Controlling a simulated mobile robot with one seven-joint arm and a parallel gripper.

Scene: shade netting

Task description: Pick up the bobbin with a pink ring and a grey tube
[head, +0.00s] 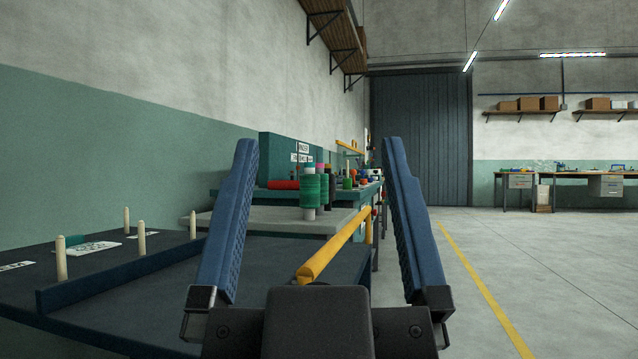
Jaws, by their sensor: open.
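My gripper (319,148) is open and empty, with its two blue fingers spread in front of the workbenches. Between the fingers, farther off, a green-wound bobbin (310,189) stands upright on a pale grey bench top (270,221). A light grey tube end shows at its top and bottom. Just behind it, partly hidden, is a bobbin with a pinkish top (321,168); I cannot tell its tube colour. I cannot tell for sure which bobbin has both a pink ring and a grey tube. The fingers touch neither bobbin.
A dark table (130,262) with upright pale pegs (61,259) and a blue raised edge is at near left. A yellow rail (335,246) slants between the fingers. A red spool (283,185) and several other spools crowd behind. Open floor (560,260) lies right.

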